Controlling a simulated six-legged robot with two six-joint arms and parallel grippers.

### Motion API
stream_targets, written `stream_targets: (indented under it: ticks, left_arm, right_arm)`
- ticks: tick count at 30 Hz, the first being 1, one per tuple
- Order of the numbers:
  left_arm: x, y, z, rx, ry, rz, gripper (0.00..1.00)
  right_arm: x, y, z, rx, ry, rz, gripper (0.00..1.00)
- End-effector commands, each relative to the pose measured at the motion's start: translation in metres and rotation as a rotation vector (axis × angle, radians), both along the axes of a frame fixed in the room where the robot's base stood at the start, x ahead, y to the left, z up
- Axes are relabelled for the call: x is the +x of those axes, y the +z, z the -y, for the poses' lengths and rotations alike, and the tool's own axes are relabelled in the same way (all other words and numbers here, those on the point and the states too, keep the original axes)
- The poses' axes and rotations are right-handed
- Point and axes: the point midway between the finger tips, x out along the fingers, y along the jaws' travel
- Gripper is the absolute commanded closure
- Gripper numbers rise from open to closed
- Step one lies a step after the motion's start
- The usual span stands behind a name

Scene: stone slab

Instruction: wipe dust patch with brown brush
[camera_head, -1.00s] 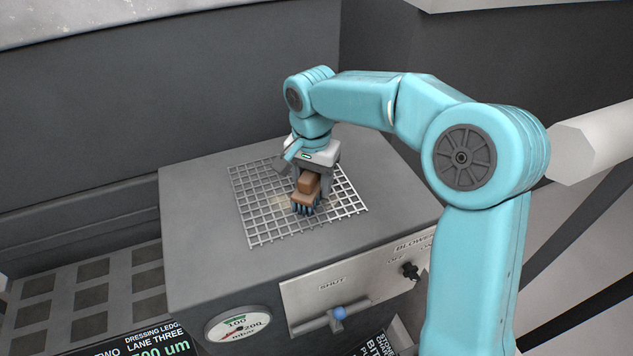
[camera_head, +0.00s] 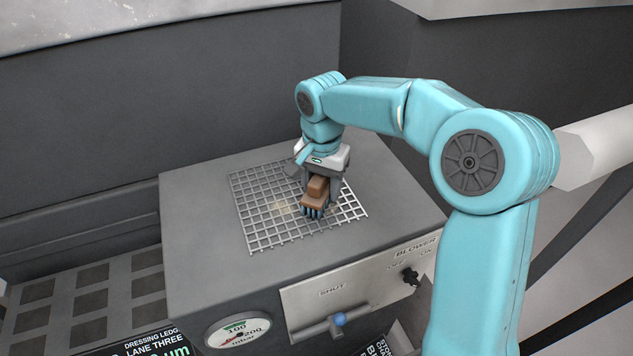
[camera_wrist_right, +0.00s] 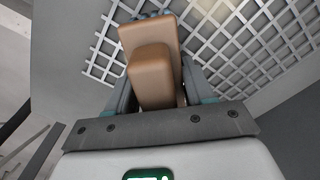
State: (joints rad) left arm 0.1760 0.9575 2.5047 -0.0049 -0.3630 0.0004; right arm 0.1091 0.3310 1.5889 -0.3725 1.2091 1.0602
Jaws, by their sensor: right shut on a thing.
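The brown brush (camera_head: 314,196) has a brown block body and blue bristles pointing down at the grid. My right gripper (camera_head: 322,185) is shut on the brush and holds it over the right half of the metal grid (camera_head: 262,228). The brush also shows between the fingers in the right wrist view (camera_wrist_right: 152,62). I cannot tell whether the bristles touch the grid. A faint tan dust patch (camera_head: 284,207) shows on the grid just left of the brush. My left gripper is not in view.
The grid lies on top of a grey box (camera_head: 196,215). Its front has a blower knob (camera_head: 410,276), a blue-tipped lever (camera_head: 339,319) and a round gauge (camera_head: 238,329). A dark wall (camera_head: 160,110) stands behind. The box top left of the grid is clear.

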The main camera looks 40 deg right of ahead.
Motion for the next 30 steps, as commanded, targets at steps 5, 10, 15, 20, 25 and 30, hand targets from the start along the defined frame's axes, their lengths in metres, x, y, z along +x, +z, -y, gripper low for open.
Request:
stream_targets:
  ticks: [5,10,15,20,25,30]
  left_arm:
    - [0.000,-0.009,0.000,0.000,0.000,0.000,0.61]
    - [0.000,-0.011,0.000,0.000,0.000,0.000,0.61]
    - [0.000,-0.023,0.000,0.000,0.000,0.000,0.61]
    - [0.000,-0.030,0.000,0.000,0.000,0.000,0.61]
    - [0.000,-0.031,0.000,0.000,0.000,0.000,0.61]
    - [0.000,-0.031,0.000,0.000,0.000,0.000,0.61]
  right_arm:
    - [-0.013,0.000,-0.003,0.000,-0.001,0.002,0.72]
    - [-0.018,0.000,-0.005,0.000,-0.001,0.002,0.72]
    - [-0.033,-0.002,-0.009,0.000,0.000,0.004,0.72]
    - [-0.047,-0.002,-0.012,0.001,-0.001,0.003,0.72]
    - [-0.054,-0.002,-0.014,0.001,-0.001,0.002,0.72]
    - [-0.054,-0.002,-0.014,0.001,-0.001,-0.001,0.72]
